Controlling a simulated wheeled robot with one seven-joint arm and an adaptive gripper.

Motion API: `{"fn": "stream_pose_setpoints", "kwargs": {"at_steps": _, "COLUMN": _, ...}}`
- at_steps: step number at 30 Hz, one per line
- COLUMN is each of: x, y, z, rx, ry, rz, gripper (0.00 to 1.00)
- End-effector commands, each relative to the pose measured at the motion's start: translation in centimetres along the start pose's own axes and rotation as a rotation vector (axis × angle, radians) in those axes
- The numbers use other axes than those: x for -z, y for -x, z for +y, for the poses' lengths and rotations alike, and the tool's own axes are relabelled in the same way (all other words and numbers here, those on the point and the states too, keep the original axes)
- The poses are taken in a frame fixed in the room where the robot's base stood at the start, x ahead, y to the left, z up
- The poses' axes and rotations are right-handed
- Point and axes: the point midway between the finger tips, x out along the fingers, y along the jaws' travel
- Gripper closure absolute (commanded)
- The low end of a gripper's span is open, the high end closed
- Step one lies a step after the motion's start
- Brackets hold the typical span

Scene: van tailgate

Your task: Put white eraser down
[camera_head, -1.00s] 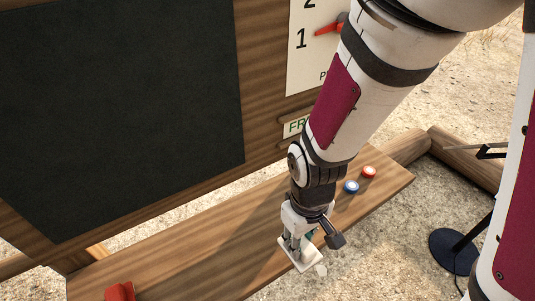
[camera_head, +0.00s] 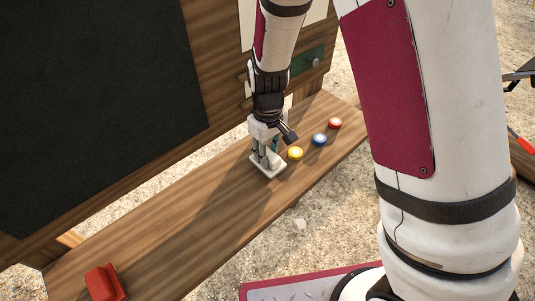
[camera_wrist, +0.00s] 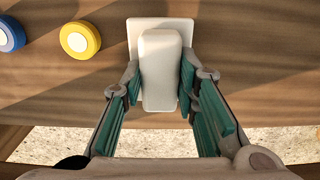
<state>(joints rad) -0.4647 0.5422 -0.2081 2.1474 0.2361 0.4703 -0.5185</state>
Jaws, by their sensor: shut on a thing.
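The white eraser (camera_head: 268,166) has a flat, square base and a raised block handle. It is at the wooden shelf (camera_head: 190,215) below the dark board, left of the yellow button. In the wrist view the white eraser (camera_wrist: 160,68) lies between the fingers, base away from me. My gripper (camera_head: 266,160) points down and is shut on the handle from both sides. Its teal-padded fingers (camera_wrist: 160,88) also show in the wrist view. The base looks level and on or just above the shelf; I cannot tell if it touches.
A yellow button (camera_head: 295,153), a blue button (camera_head: 319,139) and a red button (camera_head: 335,123) stand in a row right of the eraser. A red block (camera_head: 104,283) sits at the shelf's left end. The shelf between it and the eraser is clear. The dark board (camera_head: 95,105) rises behind.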

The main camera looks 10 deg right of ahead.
Motion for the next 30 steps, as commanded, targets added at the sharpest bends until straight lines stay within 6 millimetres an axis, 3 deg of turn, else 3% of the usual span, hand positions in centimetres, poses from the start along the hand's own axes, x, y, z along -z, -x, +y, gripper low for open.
{"fn": "stream_pose_setpoints", "kwargs": {"at_steps": 3, "x": -0.1, "y": -1.2, "z": -0.1, "rx": 0.000, "ry": 0.000, "rz": -0.001, "gripper": 0.95}}
{"fn": "stream_pose_setpoints", "kwargs": {"at_steps": 13, "x": 0.0, "y": -1.6, "z": 0.0, "rx": 0.000, "ry": 0.000, "rz": 0.001, "gripper": 0.95}}
{"fn": "stream_pose_setpoints", "kwargs": {"at_steps": 14, "x": 0.0, "y": -1.6, "z": 0.0, "rx": 0.000, "ry": 0.001, "rz": 0.001, "gripper": 0.68}}
{"fn": "stream_pose_setpoints", "kwargs": {"at_steps": 16, "x": 0.0, "y": -1.6, "z": 0.0, "rx": 0.000, "ry": 0.001, "rz": 0.001, "gripper": 0.52}}
{"fn": "stream_pose_setpoints", "kwargs": {"at_steps": 25, "x": 0.0, "y": -1.5, "z": 0.0, "rx": 0.000, "ry": 0.000, "rz": 0.001, "gripper": 0.52}}
{"fn": "stream_pose_setpoints", "kwargs": {"at_steps": 30, "x": 0.1, "y": -0.3, "z": 0.0, "rx": -0.001, "ry": 0.000, "rz": 0.003, "gripper": 0.52}}
